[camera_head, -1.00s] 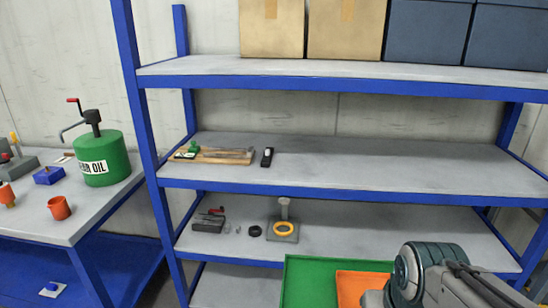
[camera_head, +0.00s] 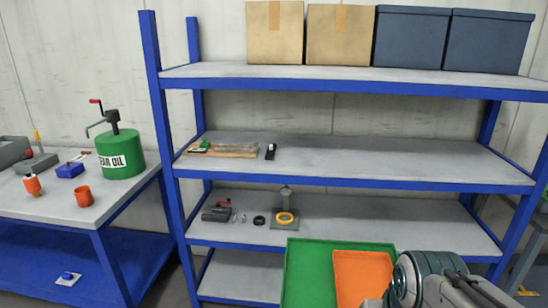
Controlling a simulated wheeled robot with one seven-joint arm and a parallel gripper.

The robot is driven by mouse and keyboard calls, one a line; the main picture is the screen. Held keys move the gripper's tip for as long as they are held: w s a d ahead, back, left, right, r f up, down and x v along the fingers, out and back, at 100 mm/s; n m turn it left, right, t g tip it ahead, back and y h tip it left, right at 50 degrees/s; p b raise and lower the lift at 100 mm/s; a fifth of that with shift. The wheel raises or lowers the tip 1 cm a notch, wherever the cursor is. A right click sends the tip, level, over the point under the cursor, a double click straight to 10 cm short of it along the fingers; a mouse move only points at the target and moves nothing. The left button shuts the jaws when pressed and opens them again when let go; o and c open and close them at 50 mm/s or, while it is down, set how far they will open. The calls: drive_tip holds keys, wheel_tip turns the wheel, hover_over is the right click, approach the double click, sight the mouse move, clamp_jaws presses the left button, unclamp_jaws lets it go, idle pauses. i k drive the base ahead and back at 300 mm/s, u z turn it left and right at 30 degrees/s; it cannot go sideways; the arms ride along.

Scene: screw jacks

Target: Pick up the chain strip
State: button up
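I cannot make out a chain strip for certain. A long greyish strip (camera_head: 235,149) lies on a wooden board on the middle shelf, beside a small green item (camera_head: 201,146); it is too small to tell whether it is chain. Part of my arm shows at the lower right, in front of the shelving. My gripper's fingers are not visible, so I cannot see whether they hold anything. The arm is well apart from the middle shelf.
A blue-framed rack has a middle shelf (camera_head: 380,160) with a small black item (camera_head: 270,151) and free room to the right. Several small parts and a post with a yellow ring (camera_head: 286,217) stand below. A green tray (camera_head: 306,265) is in front; a workbench (camera_head: 55,212) stands left.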

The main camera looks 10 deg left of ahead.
sight(269, 156)
drive_tip(key=u, duration=2.25)
drive_tip(key=i, duration=1.85)
drive_tip(key=z, duration=2.3)
drive_tip(key=i, duration=1)
drive_tip(key=z, duration=0.05)
